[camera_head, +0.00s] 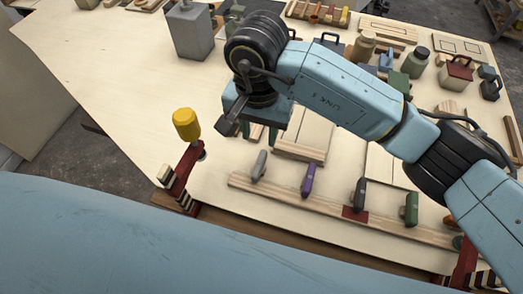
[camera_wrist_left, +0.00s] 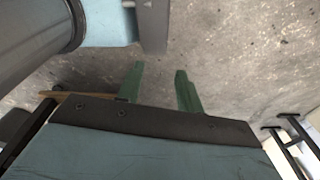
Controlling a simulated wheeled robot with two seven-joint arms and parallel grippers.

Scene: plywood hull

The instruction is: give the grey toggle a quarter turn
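The grey toggle (camera_head: 260,165) stands at the left end of a long wooden rail (camera_head: 330,213) near the front of the table in the head view. A purple toggle (camera_head: 308,180), a dark toggle (camera_head: 358,194) on a red plate and a green toggle (camera_head: 411,208) follow to its right. My right gripper (camera_head: 259,132) points down beyond the grey toggle, apart from it; its green fingers look parted and empty, partly hidden by the wrist. My left gripper (camera_wrist_left: 160,88) shows only in the left wrist view, fingers apart and empty over concrete floor.
A red clamp (camera_head: 183,170) with a yellow knob (camera_head: 186,124) stands at the table's front edge, left of the rail. A grey canister (camera_head: 190,32) stands at the back left. Jars and boxes crowd the back right. The table's left part is clear.

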